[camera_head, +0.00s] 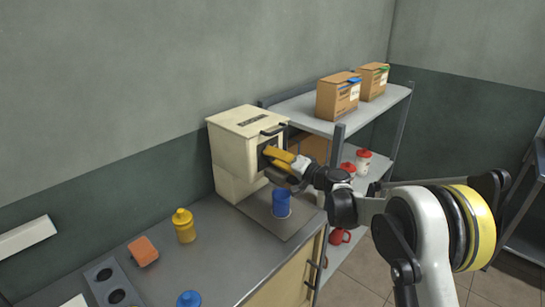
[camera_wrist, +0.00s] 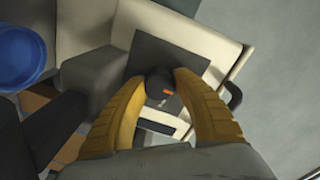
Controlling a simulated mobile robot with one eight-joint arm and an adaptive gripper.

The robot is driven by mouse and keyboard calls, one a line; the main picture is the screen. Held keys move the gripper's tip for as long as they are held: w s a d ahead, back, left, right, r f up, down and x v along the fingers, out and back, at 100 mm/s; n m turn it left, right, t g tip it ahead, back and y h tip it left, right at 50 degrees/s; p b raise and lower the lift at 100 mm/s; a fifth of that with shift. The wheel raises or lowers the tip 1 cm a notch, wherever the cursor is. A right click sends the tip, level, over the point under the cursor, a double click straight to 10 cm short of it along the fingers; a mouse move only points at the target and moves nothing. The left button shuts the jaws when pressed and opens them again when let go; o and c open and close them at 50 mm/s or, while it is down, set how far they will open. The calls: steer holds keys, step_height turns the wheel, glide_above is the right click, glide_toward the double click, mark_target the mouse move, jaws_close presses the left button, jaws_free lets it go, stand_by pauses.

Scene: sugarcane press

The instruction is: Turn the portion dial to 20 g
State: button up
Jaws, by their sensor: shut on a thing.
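The press (camera_head: 235,142) is a cream box-shaped machine at the back of the counter, with a dark square panel on its front. In the wrist view the dark panel (camera_wrist: 152,52) sits on the cream body. My gripper (camera_head: 270,153) reaches the front of the press. In the wrist view its two yellow fingers (camera_wrist: 160,92) are shut on the dial from both sides. The fingers hide part of the dial, and I cannot read any scale or the set value.
A blue cup (camera_head: 281,203) stands under the press, below my gripper. A yellow bottle (camera_head: 184,226), an orange block (camera_head: 143,251) and a blue-topped item (camera_head: 189,299) are on the counter. A shelf (camera_head: 318,124) with cardboard boxes (camera_head: 338,97) stands at right.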

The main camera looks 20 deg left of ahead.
stand_by(0.4)
steer(key=o, duration=1.2)
steer(key=v, duration=1.2)
